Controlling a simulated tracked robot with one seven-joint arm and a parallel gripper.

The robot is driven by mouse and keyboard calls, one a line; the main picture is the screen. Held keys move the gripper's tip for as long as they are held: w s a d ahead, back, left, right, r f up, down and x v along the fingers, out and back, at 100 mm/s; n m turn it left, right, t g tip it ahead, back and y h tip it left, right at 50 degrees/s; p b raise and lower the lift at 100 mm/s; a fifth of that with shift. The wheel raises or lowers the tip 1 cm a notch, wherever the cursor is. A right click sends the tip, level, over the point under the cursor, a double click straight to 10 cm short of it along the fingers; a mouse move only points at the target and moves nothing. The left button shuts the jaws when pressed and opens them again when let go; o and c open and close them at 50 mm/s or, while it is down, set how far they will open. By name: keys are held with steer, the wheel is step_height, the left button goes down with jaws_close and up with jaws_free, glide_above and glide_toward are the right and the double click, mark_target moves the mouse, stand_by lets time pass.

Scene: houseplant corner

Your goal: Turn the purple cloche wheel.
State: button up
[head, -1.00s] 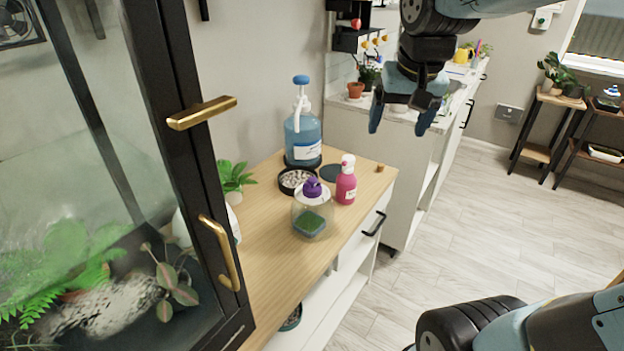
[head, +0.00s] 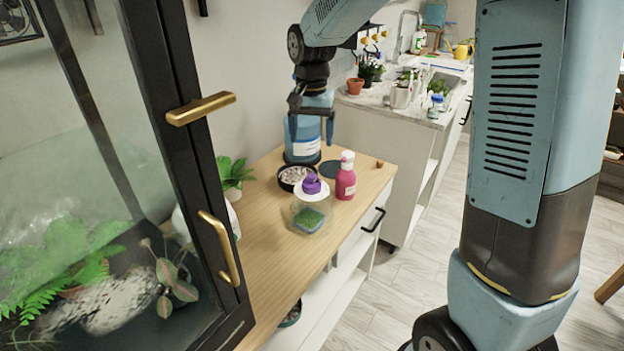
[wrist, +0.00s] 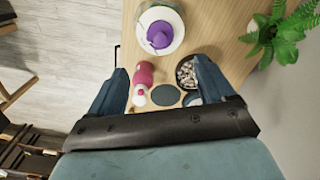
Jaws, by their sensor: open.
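The purple cloche wheel (head: 311,184) sits on the white top of a clear cloche (head: 308,213) on the wooden cabinet top. Green matter shows inside the cloche. In the wrist view the purple wheel (wrist: 161,35) is at the top middle, beyond my fingertips.
A pink bottle (head: 346,177) stands right of the cloche, close by. A black dish of pebbles (head: 293,178) and a dark round mat (head: 331,169) lie behind it. A green plant (head: 232,172) stands left. The glass case with brass handles (head: 219,246) fills the left side.

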mark_target(312, 175)
step_height(312, 175, down, 14)
steer(key=shift+r, duration=0.15)
stand_by(0.4)
steer(key=c, duration=1.1)
